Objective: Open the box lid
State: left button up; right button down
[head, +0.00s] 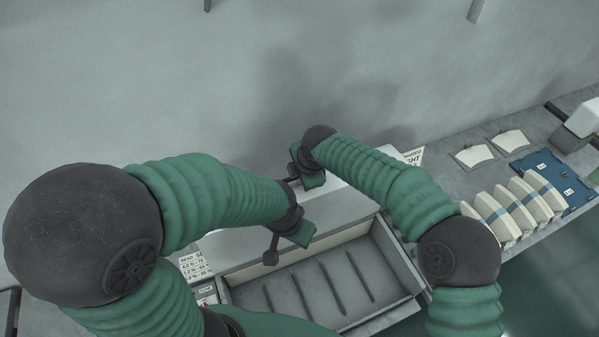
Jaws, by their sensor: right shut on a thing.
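The grey box (377,323) stands at the bottom centre. Its inside is in view, with several dark ridges on its floor. A pale panel that looks like the box lid (340,208) is raised along the box's far side. My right gripper (309,179) is at the far upper edge of this lid, shut on it; the grip itself is mostly hidden. My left gripper (285,245) is over the far left part of the box, in front of the lid. Its jaw opening is not clear. My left arm hides the box's near left corner.
On the bench (455,182) at right lie a row of pale blue-banded packs (508,212), a blue tray (552,178) and two white cards (474,156). A printed sign (194,265) is left of the box. A plain wall rises behind.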

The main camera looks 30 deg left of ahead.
jog(key=c, duration=1.9)
grip_release()
jog(key=shift+w, duration=0.1)
jog(key=shift+o, duration=1.4)
jog(key=shift+w+a+f, duration=0.1)
jog(key=shift+w+a, duration=0.05)
jog(key=shift+a, duration=0.05)
jog(key=shift+o, duration=0.8)
jog(key=shift+w+a+f, duration=0.1)
jog(key=shift+w+a, duration=0.05)
jog(key=shift+a, duration=0.15)
jog(key=shift+a+f, duration=0.2)
jog(key=shift+a, duration=0.2)
jog(key=shift+s+d+r, duration=0.2)
jog(key=shift+s+d, duration=0.05)
jog(key=shift+d, duration=0.45)
jog(key=shift+a, duration=0.15)
jog(key=b+v, duration=0.3)
jog(key=v, duration=0.1)
jog(key=shift+w+a+r, duration=0.1)
jog(key=shift+w+r, duration=0.05)
jog(key=shift+w, duration=0.05)
pick_arm(q)
notch_tip(320, 180, down, 7)
jog(key=a+b, duration=0.1)
jog(key=b, duration=0.2)
jog(key=shift+w, duration=0.3)
pick_arm(e)
jog(key=v, duration=1.3)
